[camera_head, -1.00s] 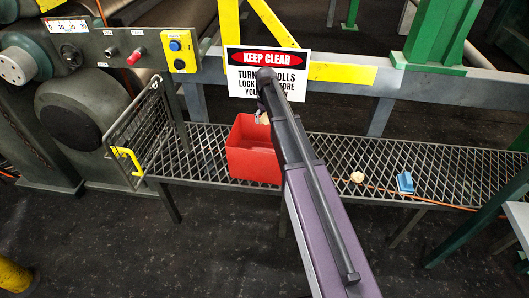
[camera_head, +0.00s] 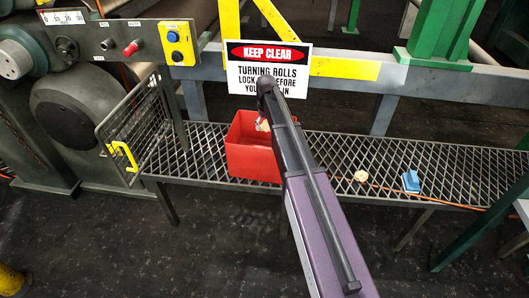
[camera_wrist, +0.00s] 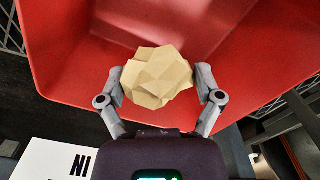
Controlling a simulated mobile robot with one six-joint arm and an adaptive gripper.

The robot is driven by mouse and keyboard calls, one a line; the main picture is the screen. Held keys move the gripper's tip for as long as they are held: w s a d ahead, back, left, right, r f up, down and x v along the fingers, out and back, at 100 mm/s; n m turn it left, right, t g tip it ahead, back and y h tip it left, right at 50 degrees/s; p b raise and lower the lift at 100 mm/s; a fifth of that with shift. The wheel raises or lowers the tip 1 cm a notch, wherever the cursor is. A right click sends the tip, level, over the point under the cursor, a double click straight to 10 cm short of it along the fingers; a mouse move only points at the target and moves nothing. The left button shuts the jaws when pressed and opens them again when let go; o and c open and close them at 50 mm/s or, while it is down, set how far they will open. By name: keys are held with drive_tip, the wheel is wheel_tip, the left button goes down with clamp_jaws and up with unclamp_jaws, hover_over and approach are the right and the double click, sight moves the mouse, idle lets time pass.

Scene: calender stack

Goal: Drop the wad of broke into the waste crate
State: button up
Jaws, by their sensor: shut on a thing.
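The wad of broke (camera_wrist: 157,78) is a crumpled tan lump held between the two fingers of my gripper (camera_wrist: 160,84) in the wrist view. Behind and below it is the red inside of the waste crate (camera_wrist: 70,60). In the head view the red crate (camera_head: 250,163) stands on the mesh bench, and my arm crosses in front of its right side. A small pale part of the held wad (camera_head: 263,125) shows at the crate's opening. My fingers are mostly hidden there.
The mesh bench (camera_head: 440,170) also bears a small tan lump (camera_head: 361,176), a blue block (camera_head: 410,181) and an orange cord. A wire guard with a yellow handle (camera_head: 122,155) stands left of the crate. A "keep clear" sign (camera_head: 265,68) hangs behind.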

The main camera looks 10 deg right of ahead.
drive_tip(key=o, duration=0.7)
